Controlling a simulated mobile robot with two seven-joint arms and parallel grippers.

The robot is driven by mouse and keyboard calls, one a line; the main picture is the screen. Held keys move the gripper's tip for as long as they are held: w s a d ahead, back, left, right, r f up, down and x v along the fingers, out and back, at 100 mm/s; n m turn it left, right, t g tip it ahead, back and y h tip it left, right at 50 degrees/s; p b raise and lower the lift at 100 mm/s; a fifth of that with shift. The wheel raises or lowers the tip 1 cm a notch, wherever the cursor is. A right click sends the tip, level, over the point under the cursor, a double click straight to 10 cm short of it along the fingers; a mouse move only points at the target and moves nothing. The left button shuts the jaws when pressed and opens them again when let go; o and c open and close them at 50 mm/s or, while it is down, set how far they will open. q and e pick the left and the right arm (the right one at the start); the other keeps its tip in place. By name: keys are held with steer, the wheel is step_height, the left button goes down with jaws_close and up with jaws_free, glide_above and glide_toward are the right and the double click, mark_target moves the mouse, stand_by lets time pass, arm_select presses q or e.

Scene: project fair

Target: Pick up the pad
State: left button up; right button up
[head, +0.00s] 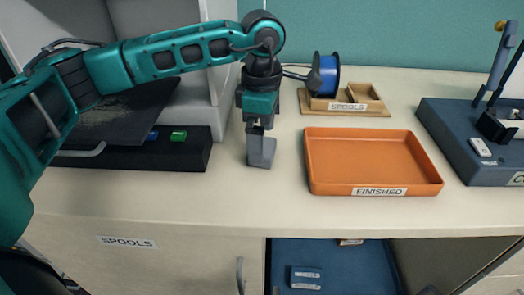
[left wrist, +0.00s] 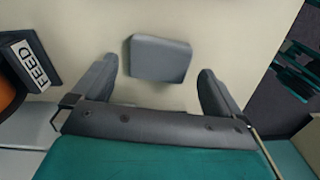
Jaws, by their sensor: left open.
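The pad, a small grey block with rounded corners (left wrist: 160,60), lies on the pale worktop in the left wrist view. My left gripper (left wrist: 158,77) is open, with one finger on each side of the pad and a gap on both sides. In the head view my left gripper (head: 260,148) points down at the worktop, left of the orange tray. There the grey pad and the grey fingers run together, so I cannot tell them apart. My right gripper is not in view.
An orange tray (head: 372,160) labelled FINISHED is to the right. Behind it is a wooden SPOOLS holder (head: 376,106) with a blue spool (head: 328,75). A dark machine base (head: 180,158) is at left, a blue device (head: 450,150) at right. An open blue drawer (head: 340,262) is below.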

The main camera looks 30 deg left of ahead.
arm_select(q)
step_height(320, 180, down, 2)
steer(key=shift+f, duration=0.15)
steer(key=c, duration=0.9)
steer(key=shift+c, duration=0.2)
step_height(320, 180, up, 20)
steer(key=p, duration=0.2)
stand_by(0.3)
